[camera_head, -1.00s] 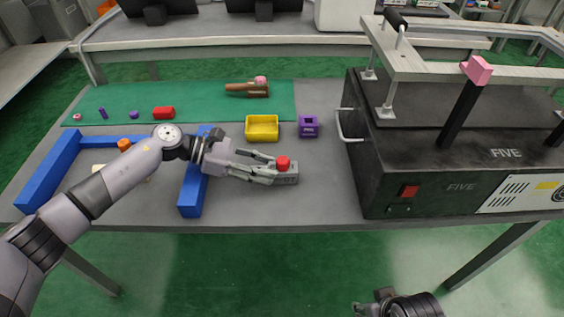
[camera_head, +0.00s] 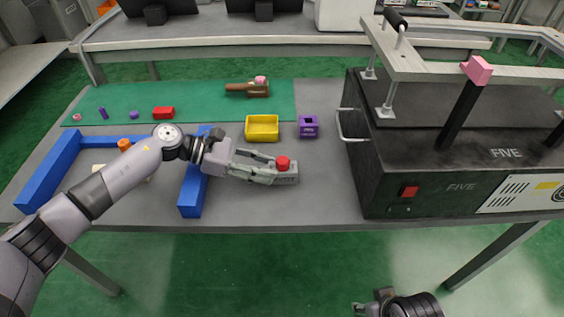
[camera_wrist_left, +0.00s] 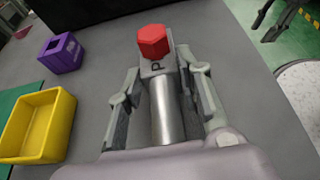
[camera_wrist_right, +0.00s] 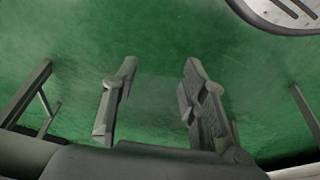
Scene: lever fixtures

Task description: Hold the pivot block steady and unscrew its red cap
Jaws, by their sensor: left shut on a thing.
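The pivot block (camera_wrist_left: 164,108) is a grey metallic piece on the table with a letter P near its end. Its red cap (camera_head: 283,163) sits on top of it; the faceted cap also shows in the left wrist view (camera_wrist_left: 153,41). My left gripper (camera_head: 277,171) is shut on the block, with one finger along each side, and the cap stands clear of the fingers. The fingers hide part of the block's sides. My right gripper (camera_wrist_right: 160,68) is open and empty, its two fingers apart over the green floor, below the table's front edge and away from the block.
A yellow bin (camera_head: 262,128) and a purple holed block (camera_head: 308,126) stand behind the pivot block. A black machine (camera_head: 460,160) fills the table's right side. Blue rails (camera_head: 192,190) lie under my left arm. The grey table right of the block is clear.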

